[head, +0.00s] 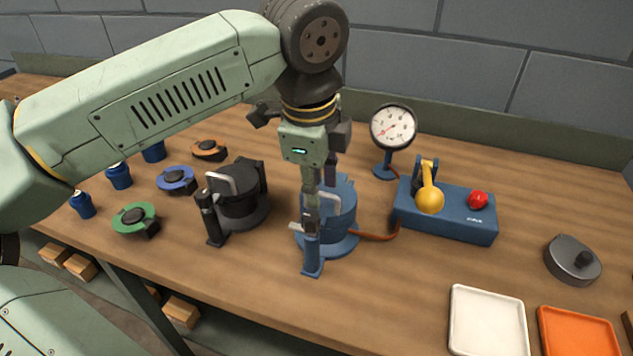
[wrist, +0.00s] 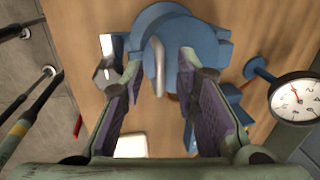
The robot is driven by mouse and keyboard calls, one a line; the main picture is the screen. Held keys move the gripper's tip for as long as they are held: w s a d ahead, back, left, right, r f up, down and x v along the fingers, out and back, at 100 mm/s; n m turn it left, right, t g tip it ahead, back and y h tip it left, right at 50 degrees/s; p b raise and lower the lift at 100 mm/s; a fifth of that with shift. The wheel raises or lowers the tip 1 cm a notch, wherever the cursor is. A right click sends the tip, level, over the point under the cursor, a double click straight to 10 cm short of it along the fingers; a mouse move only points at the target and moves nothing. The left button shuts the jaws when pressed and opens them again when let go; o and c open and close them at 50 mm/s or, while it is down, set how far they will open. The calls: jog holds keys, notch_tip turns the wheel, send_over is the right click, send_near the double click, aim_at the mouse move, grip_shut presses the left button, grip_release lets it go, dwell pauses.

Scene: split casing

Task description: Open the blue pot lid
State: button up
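The blue pot (head: 343,205) stands on the bench below my gripper, partly hidden by it in the head view. Its blue lid (wrist: 190,50) carries a pale bar handle (wrist: 158,65). A blue post with a metal clamp (head: 312,255) stands at the pot's front left; the clamp also shows in the wrist view (wrist: 107,62). My gripper (wrist: 161,62) points down over the lid, open, with its fingers apart on either side of the handle. I see gaps between fingers and handle; the exact height above it is hard to tell.
A black pot (head: 238,195) stands close on the left. A white tray (head: 487,322) is front right. Bench in front is clear.

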jog(key=shift+c, duration=0.2)
grip_shut()
dwell(0.6)
